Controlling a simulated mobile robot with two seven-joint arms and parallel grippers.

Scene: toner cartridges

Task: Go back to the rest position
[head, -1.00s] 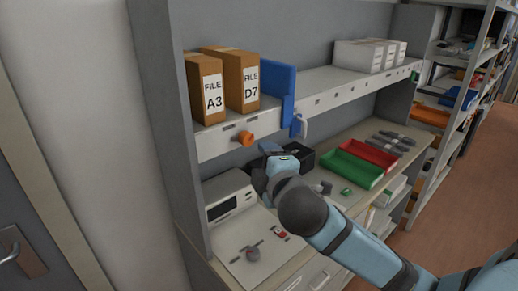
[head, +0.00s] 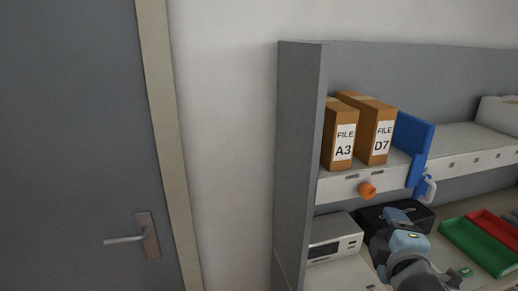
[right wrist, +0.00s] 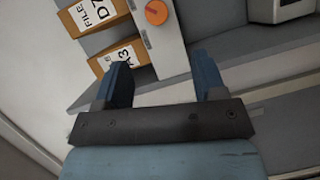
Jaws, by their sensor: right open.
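My right gripper (right wrist: 162,82) is open in the right wrist view, with its two blue fingers apart and nothing between them. In the head view my right arm comes up at the lower right, in front of the black box on the worktop, under the shelf. The fingers are hard to make out there. My left gripper is in neither view.
A shelf holds file boxes A3 (head: 339,134) and D7 (head: 374,131) and a blue divider (head: 411,134). An orange knob (head: 367,190) sticks out from its edge. Below are a white device (head: 334,240), a black box (head: 371,219), a green tray (head: 474,248) and a red tray (head: 496,230). A grey door (head: 70,130) is left.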

